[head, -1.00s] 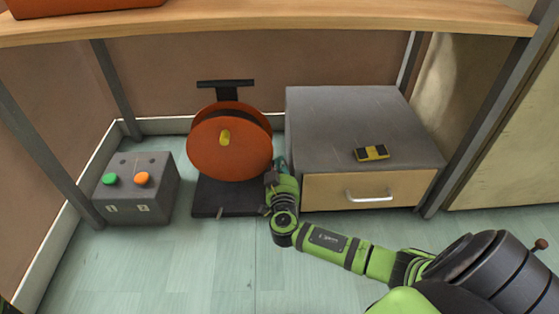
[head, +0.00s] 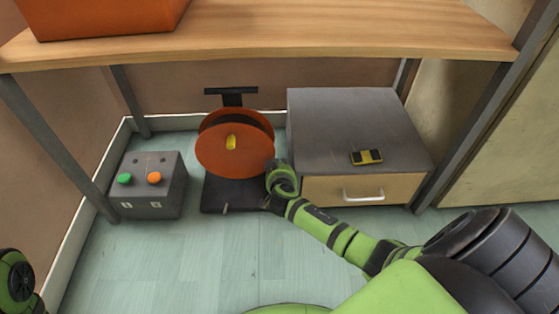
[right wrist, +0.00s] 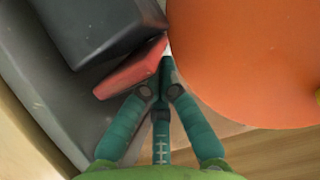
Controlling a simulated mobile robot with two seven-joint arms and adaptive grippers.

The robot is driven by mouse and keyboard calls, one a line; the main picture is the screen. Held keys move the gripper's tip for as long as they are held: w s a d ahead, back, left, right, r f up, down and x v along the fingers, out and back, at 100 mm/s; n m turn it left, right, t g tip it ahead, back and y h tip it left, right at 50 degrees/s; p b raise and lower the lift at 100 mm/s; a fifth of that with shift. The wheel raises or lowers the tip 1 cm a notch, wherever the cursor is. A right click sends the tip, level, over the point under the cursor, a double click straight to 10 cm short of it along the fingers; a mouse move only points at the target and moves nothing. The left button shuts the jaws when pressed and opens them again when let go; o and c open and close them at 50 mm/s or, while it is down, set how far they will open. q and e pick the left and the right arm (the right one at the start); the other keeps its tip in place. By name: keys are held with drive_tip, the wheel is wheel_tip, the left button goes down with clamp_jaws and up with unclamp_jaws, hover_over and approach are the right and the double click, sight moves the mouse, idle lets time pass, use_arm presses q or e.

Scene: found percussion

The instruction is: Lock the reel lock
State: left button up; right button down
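The orange reel (head: 235,151) with a yellow knob (head: 231,143) stands on a dark base (head: 229,195) under the shelf. My right gripper (right wrist: 163,78) is at the reel's right side; in the head view its wrist hides the fingers. In the right wrist view the teal fingers come together and look shut. A red block-like part (right wrist: 130,70), possibly the reel lock, lies against or just left of the fingertips, beside a dark block (right wrist: 100,30). I cannot tell whether they touch. The orange disc (right wrist: 245,55) is close on the right. My left gripper is out of view.
A grey drawer cabinet (head: 345,120) with a yellow-and-black item (head: 366,157) on top stands close right of the reel. A grey box (head: 150,200) with green and orange buttons stands left. The wooden shelf (head: 300,35) is overhead. The floor in front is open.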

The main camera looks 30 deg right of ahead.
drive_tip(key=shift+s+d+f, duration=0.15)
drive_tip(key=shift+s+d, duration=0.15)
drive_tip(key=shift+d, duration=0.4)
drive_tip(key=shift+s+a, duration=0.25)
drive_tip(key=shift+s, duration=0.05)
drive_tip(key=w+a+v, duration=0.1)
drive_tip(key=v, duration=0.6)
drive_tip(key=shift+s+a+r, duration=0.15)
drive_tip(key=shift+s+r, duration=0.15)
drive_tip(key=shift+r, duration=0.05)
drive_tip(key=shift+a+r, duration=0.1)
